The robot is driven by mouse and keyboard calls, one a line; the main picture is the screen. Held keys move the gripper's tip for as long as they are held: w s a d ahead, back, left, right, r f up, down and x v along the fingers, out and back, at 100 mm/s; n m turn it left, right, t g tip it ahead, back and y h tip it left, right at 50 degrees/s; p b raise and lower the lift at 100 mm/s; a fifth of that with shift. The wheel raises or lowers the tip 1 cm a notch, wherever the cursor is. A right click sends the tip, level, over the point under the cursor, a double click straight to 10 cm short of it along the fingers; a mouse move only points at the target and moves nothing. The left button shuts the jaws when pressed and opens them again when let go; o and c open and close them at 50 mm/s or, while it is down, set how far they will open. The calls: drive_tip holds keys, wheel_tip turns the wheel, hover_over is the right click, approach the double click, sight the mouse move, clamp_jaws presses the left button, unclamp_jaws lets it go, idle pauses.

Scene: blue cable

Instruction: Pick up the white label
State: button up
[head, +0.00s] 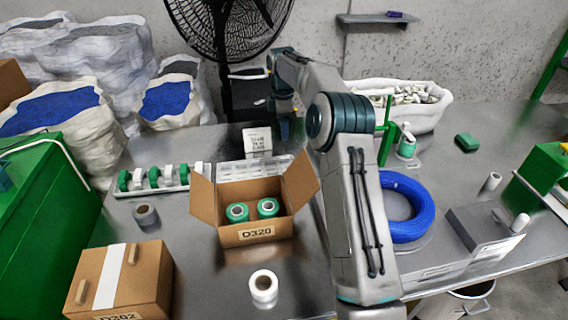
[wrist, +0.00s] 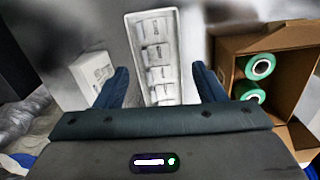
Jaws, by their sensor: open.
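A long white tray (wrist: 129,20) with several white labels (wrist: 155,55) in a row lies between and beyond my fingers in the wrist view. Small dark print shows on the labels. In the head view the tray (head: 225,174) is behind the open carton, and its contents are hard to make out. My gripper (wrist: 161,88) is open, one finger on each side of the tray in the picture, with nothing between the fingertips. I cannot tell its height above the tray. In the head view my arm hides part of the area and the fingers are not clear.
An open carton (head: 252,234) with two green rolls stands close to the tray. A white printed box (head: 258,141) stands behind the tray; it also shows in the wrist view (wrist: 92,72). A rack of green and white pieces (head: 154,178) is left. A blue cable coil (head: 408,207) lies right.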

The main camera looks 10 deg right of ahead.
wheel_tip(320, 180, down, 2)
drive_tip(key=w, duration=0.2)
drive_tip(key=b, duration=0.1)
hover_over(286, 166)
drive_tip(key=shift+n, duration=0.4)
drive_tip(key=f, duration=0.8)
drive_tip(key=shift+w+a+f, duration=0.15)
drive_tip(key=shift+a+f, duration=0.1)
drive_tip(key=shift+f, duration=0.15)
drive_tip(key=shift+s+d+f, duration=0.1)
drive_tip(key=shift+d+f, duration=0.05)
drive_tip(key=shift+f, duration=1.25)
drive_tip(key=shift+s+d+f, duration=0.1)
drive_tip(key=shift+f, duration=1.25)
drive_tip(key=c, duration=0.7)
